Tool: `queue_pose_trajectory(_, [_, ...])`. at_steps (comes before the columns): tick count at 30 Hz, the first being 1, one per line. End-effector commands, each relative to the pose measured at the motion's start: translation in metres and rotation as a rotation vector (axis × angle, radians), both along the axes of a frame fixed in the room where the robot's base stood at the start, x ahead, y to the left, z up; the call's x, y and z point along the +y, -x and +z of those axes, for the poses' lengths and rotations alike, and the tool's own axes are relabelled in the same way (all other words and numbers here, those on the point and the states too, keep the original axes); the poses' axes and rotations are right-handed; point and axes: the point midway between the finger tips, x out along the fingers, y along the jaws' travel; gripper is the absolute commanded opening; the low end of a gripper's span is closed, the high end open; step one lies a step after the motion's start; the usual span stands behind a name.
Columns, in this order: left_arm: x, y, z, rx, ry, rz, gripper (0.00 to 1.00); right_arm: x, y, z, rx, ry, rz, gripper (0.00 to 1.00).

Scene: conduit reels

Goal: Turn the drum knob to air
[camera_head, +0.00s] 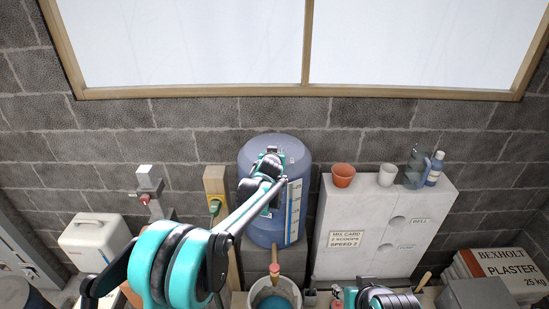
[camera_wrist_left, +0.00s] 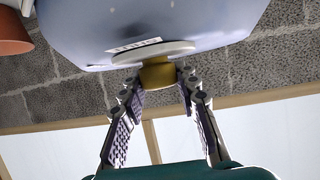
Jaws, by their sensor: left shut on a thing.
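The blue drum (camera_head: 262,230) stands upright against the block wall, with a white scale strip down its front. My left gripper (camera_head: 272,163) reaches over to the top of the drum, and hides the knob in the head view. In the left wrist view, the brass-coloured knob (camera_wrist_left: 158,74) sits on a pale disc (camera_wrist_left: 154,53) on the drum, beside a small white label too small to read. My left gripper's fingers (camera_wrist_left: 158,80) are shut on the knob, one on each side. My right gripper (camera_head: 375,297) is partly in view at the bottom edge; its fingers cannot be made out.
Right of the drum, a pale cabinet (camera_head: 370,235) carries an orange pot (camera_head: 343,175), a white cup (camera_head: 387,174), a clear jug (camera_head: 415,168) and a bottle (camera_head: 435,170). A bucket (camera_head: 274,293) stands in front of the drum. A white canister (camera_head: 95,240) is at left.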

Motion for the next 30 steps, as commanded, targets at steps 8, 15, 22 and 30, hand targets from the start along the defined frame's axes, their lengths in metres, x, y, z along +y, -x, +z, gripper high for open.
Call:
queue_pose_trajectory(8, [-0.0001,0.0009,-0.002,0.001,0.001,0.087,0.02,0.0,0.0,-0.012,0.0,0.0,0.0,0.4])
queue_pose_trajectory(15, [0.0004,0.0007,-0.0005,0.0,0.002,0.093,0.02,0.0,0.0,-0.0114,0.0,0.0,0.0,0.4])
queue_pose_trajectory(22, [0.0002,0.0006,-0.0003,-0.001,0.003,0.092,0.53,0.0,-0.0001,-0.0113,0.0,0.0,0.0,0.4])
queue_pose_trajectory(30, [0.0002,0.0022,0.001,-0.002,0.002,0.091,0.53,0.0,-0.0001,-0.0113,0.0,0.0,0.0,0.4])
